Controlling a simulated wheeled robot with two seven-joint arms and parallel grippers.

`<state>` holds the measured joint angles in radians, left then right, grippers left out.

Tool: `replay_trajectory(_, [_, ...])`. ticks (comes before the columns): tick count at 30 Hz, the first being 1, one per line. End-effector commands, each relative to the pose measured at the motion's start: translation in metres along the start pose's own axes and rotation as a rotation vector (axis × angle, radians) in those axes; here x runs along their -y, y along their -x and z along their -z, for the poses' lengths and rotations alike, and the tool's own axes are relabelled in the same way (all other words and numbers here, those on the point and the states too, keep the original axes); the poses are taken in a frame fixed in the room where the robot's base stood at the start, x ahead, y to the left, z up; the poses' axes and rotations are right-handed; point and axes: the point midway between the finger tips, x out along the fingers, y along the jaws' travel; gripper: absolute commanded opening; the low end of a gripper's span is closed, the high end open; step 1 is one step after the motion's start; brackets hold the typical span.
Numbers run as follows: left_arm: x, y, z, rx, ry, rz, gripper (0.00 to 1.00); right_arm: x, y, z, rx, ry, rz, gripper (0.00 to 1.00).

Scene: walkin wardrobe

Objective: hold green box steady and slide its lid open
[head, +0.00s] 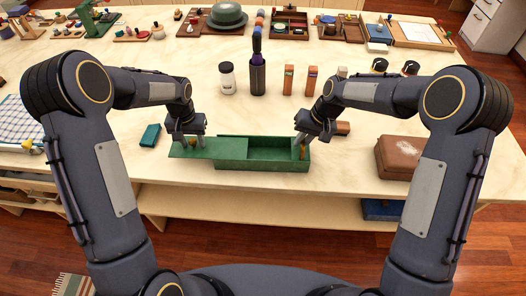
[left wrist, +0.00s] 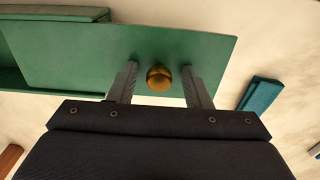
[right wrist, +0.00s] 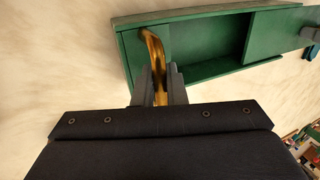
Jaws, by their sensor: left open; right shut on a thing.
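The long green box (head: 262,165) lies on the table's near edge in the head view. Its lid (head: 185,150) is slid out to the left, leaving most of the inside open and empty. A round brass knob (left wrist: 158,78) sits on the lid. My left gripper (head: 190,146) is open, its fingers on either side of the knob and apart from it; in the left wrist view they stand beside it. My right gripper (head: 300,143) is at the box's right end, shut on a curved brass handle (right wrist: 152,50) that shows in the right wrist view.
A teal block (head: 150,135) lies just left of the lid. A brown case (head: 400,157) lies to the right. A white jar (head: 227,78), a dark bottle (head: 258,76) and orange boxes (head: 289,80) stand behind. The table between them and the box is clear.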

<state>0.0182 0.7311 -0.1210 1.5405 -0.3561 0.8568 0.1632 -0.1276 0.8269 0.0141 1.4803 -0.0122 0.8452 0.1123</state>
Motion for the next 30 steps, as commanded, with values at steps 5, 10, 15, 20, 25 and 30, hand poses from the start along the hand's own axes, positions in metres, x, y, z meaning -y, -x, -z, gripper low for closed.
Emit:
replay_trajectory(5, [0.001, -0.002, -0.007, 0.024, -0.002, 0.003, 0.45, -0.003, -0.003, -0.001, 0.005, -0.001, -0.004, 0.00])
replay_trajectory(10, [0.000, 0.015, -0.005, 0.018, -0.003, 0.002, 0.45, -0.002, -0.003, -0.001, 0.004, -0.001, -0.003, 0.00])
replay_trajectory(15, [-0.001, 0.030, -0.003, 0.013, -0.004, 0.001, 0.45, -0.002, -0.003, -0.001, 0.004, -0.001, -0.002, 0.00])
replay_trajectory(20, [-0.001, 0.044, -0.003, 0.010, -0.004, 0.000, 0.45, -0.002, -0.003, -0.001, 0.004, -0.001, -0.002, 0.00])
replay_trajectory(25, [-0.001, 0.058, -0.002, 0.010, -0.003, 0.000, 0.45, -0.001, -0.003, -0.001, 0.004, 0.000, -0.001, 0.00])
replay_trajectory(30, [-0.001, 0.065, -0.002, 0.011, -0.003, -0.001, 0.45, -0.001, -0.003, -0.001, 0.004, 0.000, -0.001, 0.00])
